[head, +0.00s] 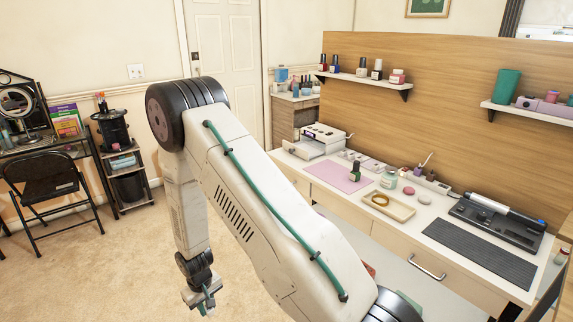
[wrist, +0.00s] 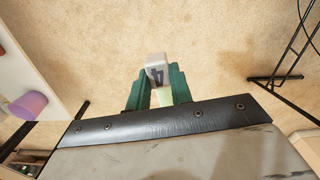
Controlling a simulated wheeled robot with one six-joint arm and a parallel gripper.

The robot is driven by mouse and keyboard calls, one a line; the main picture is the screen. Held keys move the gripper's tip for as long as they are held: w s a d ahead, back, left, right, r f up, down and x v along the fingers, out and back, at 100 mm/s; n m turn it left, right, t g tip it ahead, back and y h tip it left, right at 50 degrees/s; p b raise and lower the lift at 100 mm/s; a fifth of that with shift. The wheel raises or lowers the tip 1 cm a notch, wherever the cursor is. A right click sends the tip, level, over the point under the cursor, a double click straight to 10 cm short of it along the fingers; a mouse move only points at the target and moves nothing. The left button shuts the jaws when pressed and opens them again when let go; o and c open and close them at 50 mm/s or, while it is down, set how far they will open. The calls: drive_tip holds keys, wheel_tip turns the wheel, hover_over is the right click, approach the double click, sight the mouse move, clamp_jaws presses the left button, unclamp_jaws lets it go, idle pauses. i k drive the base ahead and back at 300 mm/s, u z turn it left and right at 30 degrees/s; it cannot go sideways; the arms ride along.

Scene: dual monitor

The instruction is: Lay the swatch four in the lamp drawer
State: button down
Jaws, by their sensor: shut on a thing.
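My gripper (wrist: 157,88) is shut on swatch four (wrist: 155,63), a small pale piece with a dark 4 on it, in the wrist view. The swatch sticks out past the green fingertips, above the carpet. In the head view my gripper (head: 200,297) hangs low over the floor, left of the desk and well apart from it; the swatch cannot be made out there. A white lamp-like device (head: 327,135) stands at the desk's back left corner. A part like a pulled-out drawer (head: 300,149) shows at its left front; its inside is not clear.
A black chair (head: 52,190) and a shelf cart (head: 128,165) stand left. Open carpet lies between.

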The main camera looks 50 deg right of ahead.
sight(306, 149)
drive_tip(key=u, duration=0.4)
drive_tip(key=i, duration=2.6)
drive_tip(key=z, duration=1.1)
drive_tip(key=i, duration=0.85)
drive_tip(key=z, duration=0.95)
